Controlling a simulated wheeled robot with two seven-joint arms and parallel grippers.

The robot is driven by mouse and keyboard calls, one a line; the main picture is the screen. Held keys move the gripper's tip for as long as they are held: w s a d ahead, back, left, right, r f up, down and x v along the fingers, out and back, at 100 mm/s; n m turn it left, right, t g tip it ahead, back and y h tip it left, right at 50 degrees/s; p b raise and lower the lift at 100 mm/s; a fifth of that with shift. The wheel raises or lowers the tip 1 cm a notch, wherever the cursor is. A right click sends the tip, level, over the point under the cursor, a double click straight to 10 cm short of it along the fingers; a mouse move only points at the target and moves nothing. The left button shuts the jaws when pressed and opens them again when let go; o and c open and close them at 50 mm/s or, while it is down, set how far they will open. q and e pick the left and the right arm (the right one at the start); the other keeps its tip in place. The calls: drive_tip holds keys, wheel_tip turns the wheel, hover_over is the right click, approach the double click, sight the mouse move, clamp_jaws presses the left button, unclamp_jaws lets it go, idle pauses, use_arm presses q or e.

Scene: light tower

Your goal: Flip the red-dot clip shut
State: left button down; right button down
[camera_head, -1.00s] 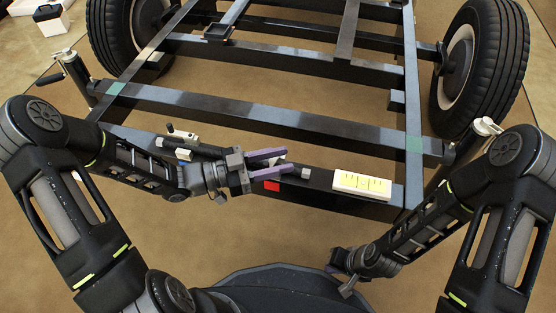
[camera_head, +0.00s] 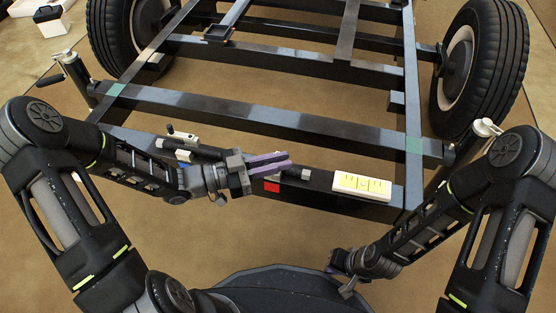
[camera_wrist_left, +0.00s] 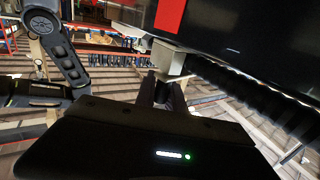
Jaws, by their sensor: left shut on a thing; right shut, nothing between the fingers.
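The red dot shows as a red square (camera_head: 272,187) on the front face of the dark beam, just below my left fingers. It is also a red patch (camera_wrist_left: 170,15) at the top of the left wrist view. My left gripper (camera_head: 285,164) has its purple fingers closed over the clip at the beam. In the left wrist view a pale grey metal block (camera_wrist_left: 170,57), which looks like part of the clip, sits at the fingertips. The fingers hide most of the clip in the head view. My right gripper (camera_head: 344,285) is shut and empty, low and away from the beam.
A white plate with a yellow level (camera_head: 362,186) lies on the beam to the right. A small light grey clip-like part (camera_head: 184,138) is to the left, beside my left forearm. Black frame rails (camera_head: 270,117) and two wheels (camera_head: 485,65) lie beyond. Open floor is below the beam.

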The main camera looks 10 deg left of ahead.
use_arm(q)
drive_tip(key=shift+d+n+t+y, duration=0.25)
drive_tip(key=shift+n+t+y, duration=0.3)
drive_tip(key=shift+t, duration=0.25)
drive_tip(key=shift+w+d+n+t+y, duration=0.1)
drive_tip(key=shift+d+n+t+y, duration=0.05)
drive_tip(key=shift+n+t+y, duration=0.35)
drive_tip(key=shift+w+d+n+t+y, duration=0.1)
drive_tip(key=shift+n+t+y, duration=0.15)
drive_tip(key=shift+n+t, duration=0.3)
drive_tip(key=c, duration=1.4)
unclamp_jaws()
drive_tip(key=shift+a, duration=0.1)
drive_tip(key=p+v, duration=0.2)
drive_tip(key=v, duration=0.5)
drive_tip(key=shift+s+a, duration=0.2)
drive_tip(key=shift+s, duration=0.15)
